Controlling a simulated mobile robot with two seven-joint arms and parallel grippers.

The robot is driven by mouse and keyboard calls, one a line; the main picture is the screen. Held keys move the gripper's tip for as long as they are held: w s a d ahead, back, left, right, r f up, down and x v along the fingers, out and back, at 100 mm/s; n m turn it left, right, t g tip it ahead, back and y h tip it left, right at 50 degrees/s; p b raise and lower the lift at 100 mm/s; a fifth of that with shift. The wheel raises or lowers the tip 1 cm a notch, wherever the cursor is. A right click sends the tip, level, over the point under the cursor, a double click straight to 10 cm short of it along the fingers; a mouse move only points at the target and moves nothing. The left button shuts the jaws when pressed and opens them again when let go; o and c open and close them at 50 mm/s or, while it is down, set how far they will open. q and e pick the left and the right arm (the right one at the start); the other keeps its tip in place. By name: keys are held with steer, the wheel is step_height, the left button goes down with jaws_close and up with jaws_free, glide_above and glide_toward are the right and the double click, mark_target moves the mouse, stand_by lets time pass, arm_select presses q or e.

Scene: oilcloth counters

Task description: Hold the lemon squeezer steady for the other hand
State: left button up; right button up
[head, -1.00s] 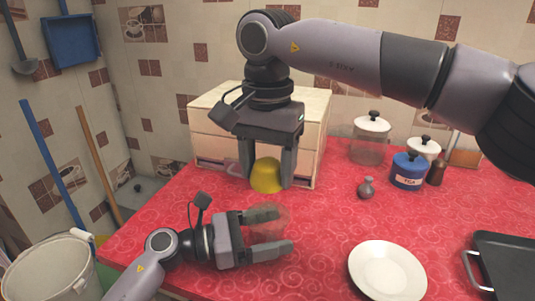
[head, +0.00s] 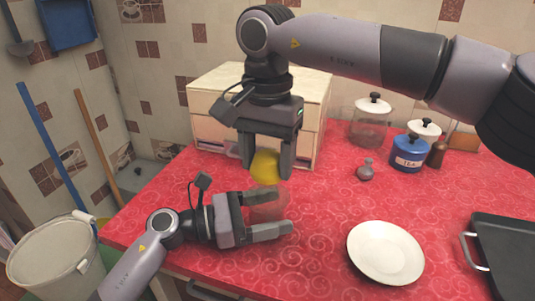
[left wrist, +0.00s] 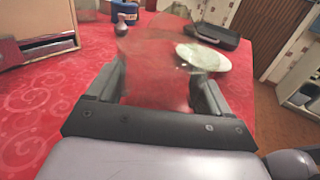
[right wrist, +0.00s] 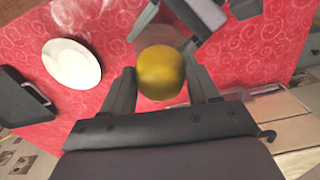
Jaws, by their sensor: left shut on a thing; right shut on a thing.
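The lemon squeezer (head: 266,208) is clear, see-through glass and hard to make out. My left gripper (head: 268,213) is shut on it, one finger on each side, above the red counter. In the left wrist view the squeezer (left wrist: 155,75) fills the space between the fingers. A yellow lemon (head: 265,168) is held between the fingers of my right gripper (head: 264,172), directly above the squeezer in the head view. The lemon (right wrist: 161,72) also shows in the right wrist view, covering part of the glass. Whether lemon and squeezer touch cannot be told.
A white plate (head: 385,252) lies right of my left gripper, with a dark tray (head: 505,250) beyond it. A small grey bottle (head: 365,169), a blue tea jar (head: 408,155) and a glass jar (head: 369,125) stand behind. A drawer box (head: 205,95) stands at the back.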

steer(key=shift+f, duration=0.15)
steer(key=shift+f, duration=1)
steer(key=shift+r, duration=1)
steer(key=shift+f, duration=0.1)
stand_by(0.4)
steer(key=shift+f, duration=0.9)
steer(key=shift+r, duration=1)
steer(key=shift+f, duration=0.15)
